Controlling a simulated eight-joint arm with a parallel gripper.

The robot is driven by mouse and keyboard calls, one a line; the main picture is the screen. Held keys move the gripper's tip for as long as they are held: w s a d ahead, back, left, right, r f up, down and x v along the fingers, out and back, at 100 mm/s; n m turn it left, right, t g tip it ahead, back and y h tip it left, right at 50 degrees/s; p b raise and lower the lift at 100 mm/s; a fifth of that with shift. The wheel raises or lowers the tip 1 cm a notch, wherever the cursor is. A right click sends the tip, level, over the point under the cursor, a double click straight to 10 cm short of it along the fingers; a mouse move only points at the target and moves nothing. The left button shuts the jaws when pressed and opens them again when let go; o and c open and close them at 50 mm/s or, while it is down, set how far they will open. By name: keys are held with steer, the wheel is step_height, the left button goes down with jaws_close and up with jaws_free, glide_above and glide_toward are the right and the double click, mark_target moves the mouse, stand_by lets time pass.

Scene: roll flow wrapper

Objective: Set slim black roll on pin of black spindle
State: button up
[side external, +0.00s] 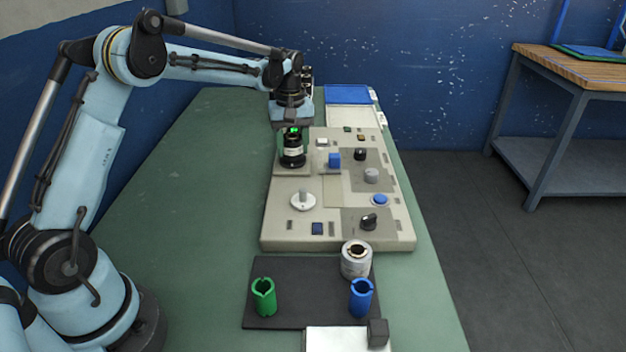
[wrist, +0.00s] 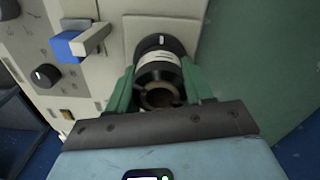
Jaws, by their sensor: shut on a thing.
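The slim black roll (side external: 292,151), with a white label band, stands upright over a black round base on the machine's far left pad. This base, which I take for the black spindle (wrist: 158,41), shows a white mark in the wrist view. My gripper (side external: 293,130) is above it, pointing down, with its green fingers at the roll's top. In the wrist view the fingers press both sides of the roll (wrist: 158,72), and its hollow open end faces me. The pin is hidden, and I cannot tell whether the roll is fully seated.
A white spindle (side external: 303,201) with a bare pin is nearer on the panel. A blue block (side external: 334,160) and several knobs stand right of the roll. A dark tray (side external: 305,280) in front holds green, blue and wide white rolls. The green table's left side is clear.

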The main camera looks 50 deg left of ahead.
steer(key=shift+f, duration=0.1)
stand_by(0.3)
steer(key=o, duration=1.5)
steer(key=shift+o, duration=0.2)
steer(key=shift+r, duration=4)
